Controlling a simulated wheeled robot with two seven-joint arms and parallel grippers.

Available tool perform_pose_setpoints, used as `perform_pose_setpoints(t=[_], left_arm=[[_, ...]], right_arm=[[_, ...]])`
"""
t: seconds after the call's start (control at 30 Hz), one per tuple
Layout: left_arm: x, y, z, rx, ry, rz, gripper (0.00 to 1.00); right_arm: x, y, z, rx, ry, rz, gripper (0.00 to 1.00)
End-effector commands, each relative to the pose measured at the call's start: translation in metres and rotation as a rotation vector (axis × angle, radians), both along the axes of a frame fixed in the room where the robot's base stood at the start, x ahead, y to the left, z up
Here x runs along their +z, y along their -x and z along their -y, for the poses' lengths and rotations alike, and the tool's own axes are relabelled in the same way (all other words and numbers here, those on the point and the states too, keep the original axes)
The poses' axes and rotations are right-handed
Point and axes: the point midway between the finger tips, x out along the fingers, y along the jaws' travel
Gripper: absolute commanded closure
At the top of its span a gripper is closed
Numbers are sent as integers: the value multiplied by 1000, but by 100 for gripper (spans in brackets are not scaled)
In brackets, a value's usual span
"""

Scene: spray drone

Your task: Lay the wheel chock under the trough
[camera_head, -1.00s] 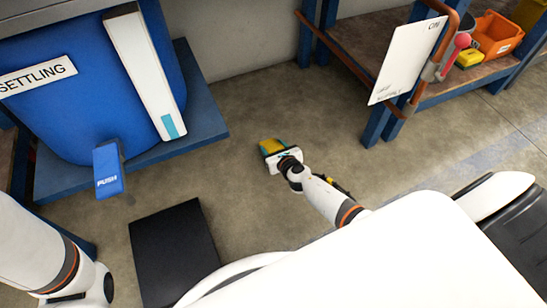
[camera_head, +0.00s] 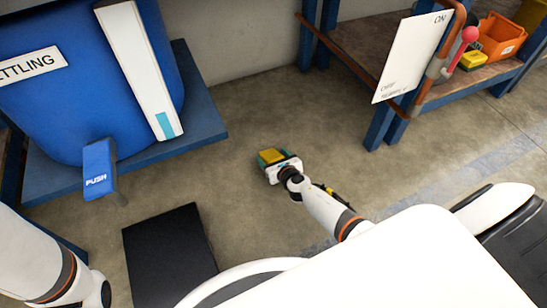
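A small yellow block (camera_head: 271,156), which looks like the wheel chock, sits at the fingers of my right gripper (camera_head: 274,159) in the middle of the head view. Dark green-teal parts show on both sides of it. The gripper seems shut on it, as the two move together. Floor shows around it; its height above the floor is hard to judge. My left arm (camera_head: 50,270) enters at the lower left, and its gripper is out of view. No part is clearly recognisable as the trough.
A blue settling tank (camera_head: 60,115) with a PUSH lever (camera_head: 99,170) stands on a blue base at left. A black slab (camera_head: 170,255) lies in front. A blue-legged shelf (camera_head: 350,35) at upper right holds an orange bin (camera_head: 500,38). Floor between is clear.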

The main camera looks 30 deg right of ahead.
Motion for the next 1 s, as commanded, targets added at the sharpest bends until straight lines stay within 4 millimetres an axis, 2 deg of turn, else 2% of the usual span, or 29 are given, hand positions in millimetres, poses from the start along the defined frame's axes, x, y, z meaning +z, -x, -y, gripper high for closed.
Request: perform_pose_setpoints(t=[0.23, 0.37, 0.7, 0.83, 1.0], left_arm=[[7, 0, 0, 0, 0, -1, 64], [19, -1, 0, 0, 0, -2, 64], [48, -1, 0, 1, 0, -2, 64], [50, -1, -1, 0, 1, -2, 64], [46, -9, -1, 0, 2, -28, 64]], right_arm=[[8, 0, 0, 0, -1, 0, 24], [16, 21, -1, 1, 2, -2, 24], [43, 87, -5, 1, 0, -2, 24], [48, 103, -5, -1, 1, -1, 24], [50, 110, -6, -1, 1, 0, 24]])
